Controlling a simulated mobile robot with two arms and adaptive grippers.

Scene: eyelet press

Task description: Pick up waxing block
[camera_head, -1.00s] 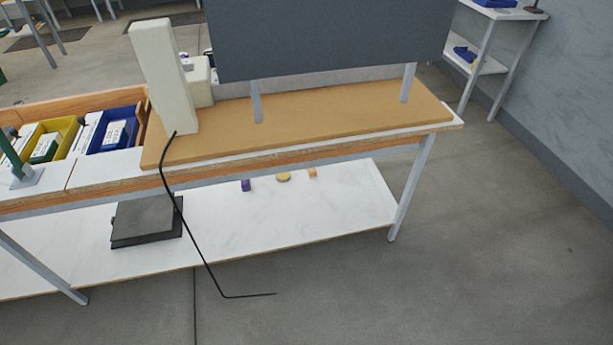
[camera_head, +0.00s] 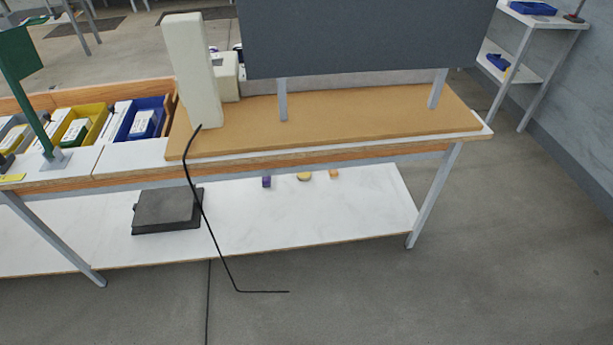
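Several small items lie at the back of the white lower shelf (camera_head: 350,213) under the bench. They are a purple block (camera_head: 266,182), a yellow rounded piece (camera_head: 304,177) and a small orange piece (camera_head: 333,173). I cannot tell which of them, if any, is the waxing block. The bench top edge lies just above them in the picture. Neither of my grippers is in view.
A dark pedal-like box (camera_head: 167,211) sits on the lower shelf, with a black cable (camera_head: 213,228) hanging to the floor. A cream press (camera_head: 192,75), a dark grey panel (camera_head: 365,38) and blue (camera_head: 150,106) and yellow bins (camera_head: 97,114) are on the bench. Floor in front is clear.

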